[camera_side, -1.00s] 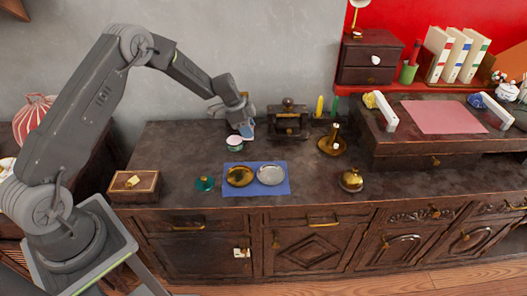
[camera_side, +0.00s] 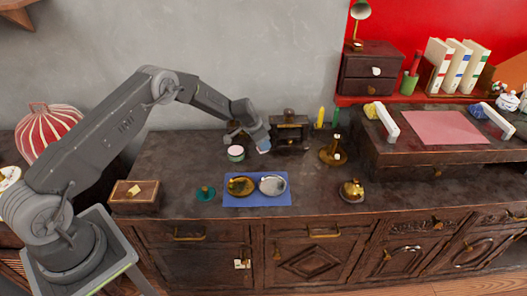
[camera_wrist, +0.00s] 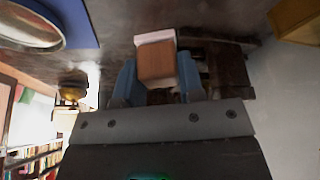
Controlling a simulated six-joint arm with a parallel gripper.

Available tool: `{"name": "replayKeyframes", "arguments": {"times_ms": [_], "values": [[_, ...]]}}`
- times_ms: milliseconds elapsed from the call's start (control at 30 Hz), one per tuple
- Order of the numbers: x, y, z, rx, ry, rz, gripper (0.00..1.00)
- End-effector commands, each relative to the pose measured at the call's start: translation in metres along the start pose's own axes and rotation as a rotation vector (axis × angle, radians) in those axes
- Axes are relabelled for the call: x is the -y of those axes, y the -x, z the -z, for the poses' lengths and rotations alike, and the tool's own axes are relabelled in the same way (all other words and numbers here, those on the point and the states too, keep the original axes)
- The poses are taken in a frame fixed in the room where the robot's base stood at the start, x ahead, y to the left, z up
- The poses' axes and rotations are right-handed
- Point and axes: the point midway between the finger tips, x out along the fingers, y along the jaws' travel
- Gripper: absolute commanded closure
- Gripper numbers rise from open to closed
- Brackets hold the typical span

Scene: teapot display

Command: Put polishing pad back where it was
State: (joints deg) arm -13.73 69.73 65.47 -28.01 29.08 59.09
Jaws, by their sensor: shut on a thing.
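The polishing pad (camera_wrist: 157,62) shows in the wrist view as a small brown wooden block with a white layer along its far edge. My gripper (camera_wrist: 157,82) is shut on it, with one blue finger on each side. In the side view my gripper (camera_side: 264,146) is over the back of the dark counter, just left of and in front of a dark stand (camera_side: 289,126). I cannot make out the pad clearly in that view. Whether it touches the counter is unclear.
A round tin (camera_side: 236,154) stands left of my gripper. In front is a blue cloth (camera_side: 257,202) with gold and silver dishes. A brass candlestick (camera_side: 333,152) and a brass pot (camera_side: 352,191) stand to the right. A wooden box (camera_side: 134,206) is at left.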

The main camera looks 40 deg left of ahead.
Motion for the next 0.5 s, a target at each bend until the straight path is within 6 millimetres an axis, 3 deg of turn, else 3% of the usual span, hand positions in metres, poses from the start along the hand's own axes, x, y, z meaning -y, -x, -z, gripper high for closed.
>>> {"name": "replayKeyframes", "arguments": {"times_ms": [167, 400, 500], "values": [[-0.002, -0.009, 0.000, 0.001, 0.001, 0.000, 0.83], [-0.002, -0.039, -0.013, -0.001, 0.001, 0.000, 0.83], [-0.002, -0.041, -0.013, -0.003, 0.000, 0.002, 0.83]]}}
